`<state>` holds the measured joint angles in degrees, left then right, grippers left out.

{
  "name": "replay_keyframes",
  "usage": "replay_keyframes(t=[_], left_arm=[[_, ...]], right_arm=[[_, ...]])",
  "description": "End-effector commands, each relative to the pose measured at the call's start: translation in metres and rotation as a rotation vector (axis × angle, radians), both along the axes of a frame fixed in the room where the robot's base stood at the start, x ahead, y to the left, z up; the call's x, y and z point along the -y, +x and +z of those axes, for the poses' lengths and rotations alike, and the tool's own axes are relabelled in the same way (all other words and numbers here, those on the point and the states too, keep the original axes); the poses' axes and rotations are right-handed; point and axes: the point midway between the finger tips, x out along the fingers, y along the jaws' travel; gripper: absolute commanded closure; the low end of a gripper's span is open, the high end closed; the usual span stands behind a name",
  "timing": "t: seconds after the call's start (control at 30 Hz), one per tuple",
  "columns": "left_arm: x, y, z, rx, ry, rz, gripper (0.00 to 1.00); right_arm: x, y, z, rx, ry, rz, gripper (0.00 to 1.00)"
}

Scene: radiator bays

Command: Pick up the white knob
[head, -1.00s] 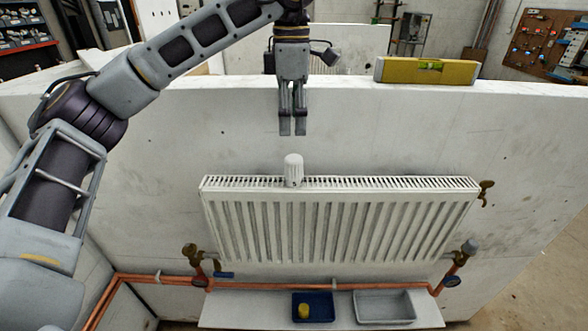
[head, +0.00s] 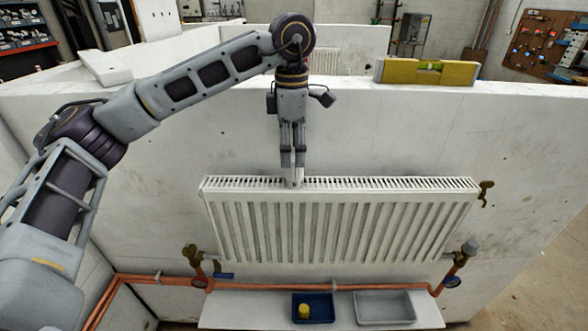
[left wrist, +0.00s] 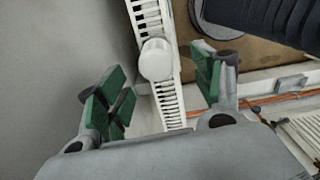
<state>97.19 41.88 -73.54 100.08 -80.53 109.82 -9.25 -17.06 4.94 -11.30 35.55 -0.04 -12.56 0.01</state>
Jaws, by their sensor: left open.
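The white knob (head: 294,182) stands on the top grille of the white radiator (head: 340,225), left of the grille's middle. In the head view my left gripper (head: 293,163) points straight down over it and hides most of it. In the left wrist view the knob's round top (left wrist: 156,60) shows in the gap between the two green-padded fingers (left wrist: 160,90), with clear space on both sides. The left gripper is open and holds nothing. My right gripper is not in view.
Copper pipes (head: 330,286) and valves run below the radiator. A shelf beneath holds a blue tray (head: 328,318) with a yellow item and a grey tray (head: 385,319).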

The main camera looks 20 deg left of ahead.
Motion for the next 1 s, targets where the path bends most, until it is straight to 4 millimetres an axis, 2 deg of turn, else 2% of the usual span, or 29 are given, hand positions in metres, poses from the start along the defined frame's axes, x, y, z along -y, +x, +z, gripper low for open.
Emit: replay_keyframes(t=[0.27, 0.7, 1.0], left_arm=[[0.001, 0.001, -0.007, -0.002, 0.002, 0.0, 0.33], [0.003, 0.005, -0.049, -0.003, 0.001, 0.001, 0.33], [0.003, 0.005, -0.052, -0.001, 0.0, 0.001, 0.33]], right_arm=[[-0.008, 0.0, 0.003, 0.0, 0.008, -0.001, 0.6], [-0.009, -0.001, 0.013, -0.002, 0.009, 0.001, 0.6], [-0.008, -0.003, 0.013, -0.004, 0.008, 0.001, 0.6]])
